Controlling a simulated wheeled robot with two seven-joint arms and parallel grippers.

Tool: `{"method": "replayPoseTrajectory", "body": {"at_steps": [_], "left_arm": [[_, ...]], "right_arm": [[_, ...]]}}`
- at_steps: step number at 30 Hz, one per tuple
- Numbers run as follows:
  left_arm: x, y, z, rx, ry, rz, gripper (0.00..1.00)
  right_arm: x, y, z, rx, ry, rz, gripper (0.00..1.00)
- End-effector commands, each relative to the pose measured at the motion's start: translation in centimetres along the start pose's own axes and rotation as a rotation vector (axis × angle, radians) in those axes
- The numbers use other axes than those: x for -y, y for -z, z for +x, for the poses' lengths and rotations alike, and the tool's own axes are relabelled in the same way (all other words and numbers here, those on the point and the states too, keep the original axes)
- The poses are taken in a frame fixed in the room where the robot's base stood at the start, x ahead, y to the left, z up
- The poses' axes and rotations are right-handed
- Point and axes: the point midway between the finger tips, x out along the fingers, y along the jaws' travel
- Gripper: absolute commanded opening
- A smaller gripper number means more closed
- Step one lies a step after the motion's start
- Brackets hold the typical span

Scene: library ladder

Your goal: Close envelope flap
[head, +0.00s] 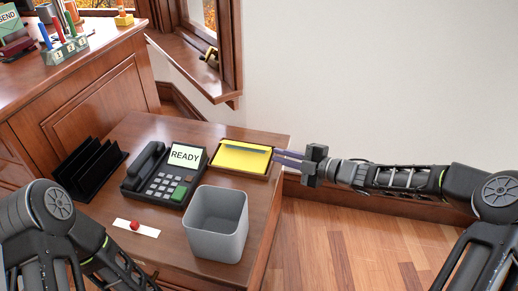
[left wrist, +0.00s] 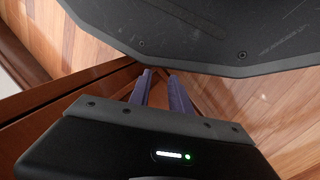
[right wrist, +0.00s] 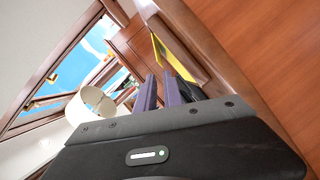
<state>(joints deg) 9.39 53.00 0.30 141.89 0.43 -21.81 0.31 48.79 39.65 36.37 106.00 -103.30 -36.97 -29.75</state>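The yellow envelope (head: 240,159) lies in a shallow brown tray at the back right of the desk, with a blue-grey strip near its far edge. I cannot clearly tell the flap's position. A yellow edge, likely the envelope's (right wrist: 172,58), shows beyond the fingers in the right wrist view. My right gripper (head: 276,157) is at the tray's right side, its purple fingers slightly apart and pointing left, with nothing visible between them. My left gripper (left wrist: 160,75) shows in the left wrist view, open and empty near a wooden edge; it is hidden in the head view.
A grey bin (head: 216,222) stands at the desk's front, right of a white strip with a red knob (head: 135,225). A phone (head: 166,175) reading READY and a black rack (head: 88,170) stand left of the envelope. A window ledge (head: 190,65) rises behind.

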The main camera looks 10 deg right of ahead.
Motion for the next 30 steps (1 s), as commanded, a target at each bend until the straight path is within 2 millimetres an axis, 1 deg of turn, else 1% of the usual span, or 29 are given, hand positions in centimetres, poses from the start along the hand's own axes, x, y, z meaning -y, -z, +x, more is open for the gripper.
{"method": "replayPoseTrajectory", "body": {"at_steps": [6,10,14,21,24,27,30], "left_arm": [[0.0,0.0,0.0,0.0,0.0,0.0,0.24],[0.1,0.0,0.3,-0.001,0.0,0.0,0.24],[0.3,0.1,0.9,-0.003,0.0,-0.001,0.24],[0.7,0.2,2.2,-0.01,0.0,-0.001,0.24],[0.8,0.2,2.5,-0.012,0.0,-0.001,0.24],[0.8,0.3,2.7,-0.013,0.0,-0.002,0.24],[0.8,0.3,2.6,-0.014,0.0,-0.002,0.24]], "right_arm": [[0.0,0.0,0.1,0.002,0.0,0.001,0.11],[0.1,0.0,0.7,0.0,0.0,0.001,0.11],[0.2,-0.1,2.2,-0.001,-0.001,0.002,0.11],[0.2,-0.1,6.0,0.0,-0.001,0.001,0.11],[0.1,-0.1,7.1,0.001,-0.001,0.003,0.11],[0.0,-0.1,7.7,0.003,-0.002,0.002,0.11],[0.0,-0.1,7.9,0.004,-0.001,0.002,0.11]]}}
